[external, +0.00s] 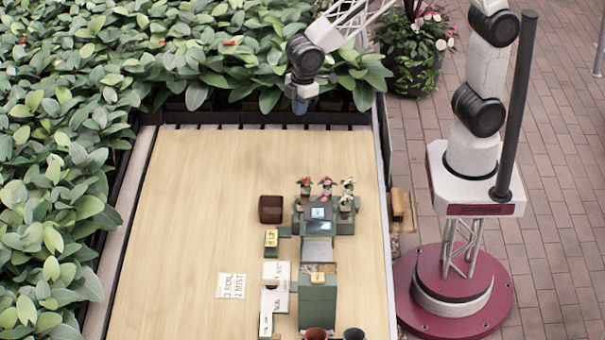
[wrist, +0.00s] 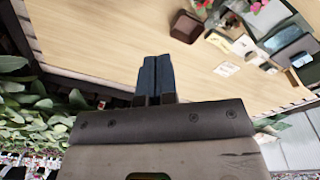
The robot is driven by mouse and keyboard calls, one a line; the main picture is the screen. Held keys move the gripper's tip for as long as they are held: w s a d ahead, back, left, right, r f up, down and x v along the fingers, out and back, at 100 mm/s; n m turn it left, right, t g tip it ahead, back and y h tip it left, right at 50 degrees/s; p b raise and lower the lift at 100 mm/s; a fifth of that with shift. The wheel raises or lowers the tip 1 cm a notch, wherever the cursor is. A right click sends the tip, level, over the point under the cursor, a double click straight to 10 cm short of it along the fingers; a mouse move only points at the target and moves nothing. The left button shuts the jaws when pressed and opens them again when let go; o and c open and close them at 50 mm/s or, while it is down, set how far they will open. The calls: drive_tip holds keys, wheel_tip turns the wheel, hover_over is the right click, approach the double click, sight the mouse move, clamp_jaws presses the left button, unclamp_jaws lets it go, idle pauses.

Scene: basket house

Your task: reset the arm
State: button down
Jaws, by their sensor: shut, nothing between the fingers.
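My gripper (external: 300,104) hangs at the back edge of the wooden table (external: 190,190) in the external view, close to the leafy hedge. In the wrist view my gripper (wrist: 156,70) has its two dark blue fingers pressed together with nothing between them. The arm reaches in from the upper right, and part of it is cut off by the top of the picture. The gripper is apart from all the objects on the table.
A brown box (external: 271,209) and a green stand (external: 318,285) with small flower pots (external: 326,188) occupy the table's right side. A printed card (external: 231,286) lies left of them. Dense foliage (external: 190,50) borders the back and left.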

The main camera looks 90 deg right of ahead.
drive_tip(key=s+d+r+m, duration=0.2)
drive_tip(key=s+d, duration=0.5)
drive_tip(key=s, duration=0.3)
drive_tip(key=s+d+r+m+t, duration=0.1)
drive_tip(key=s+d+r+m, duration=0.2)
drive_tip(key=s+d, duration=0.5)
drive_tip(key=s+d+r+m, duration=0.2)
drive_tip(key=s+d, duration=0.6)
drive_tip(key=s, duration=0.4)
drive_tip(key=shift+s+d+r+m+t, duration=0.2)
drive_tip(key=shift+d+r+m+t, duration=0.05)
drive_tip(key=shift+m+t, duration=0.05)
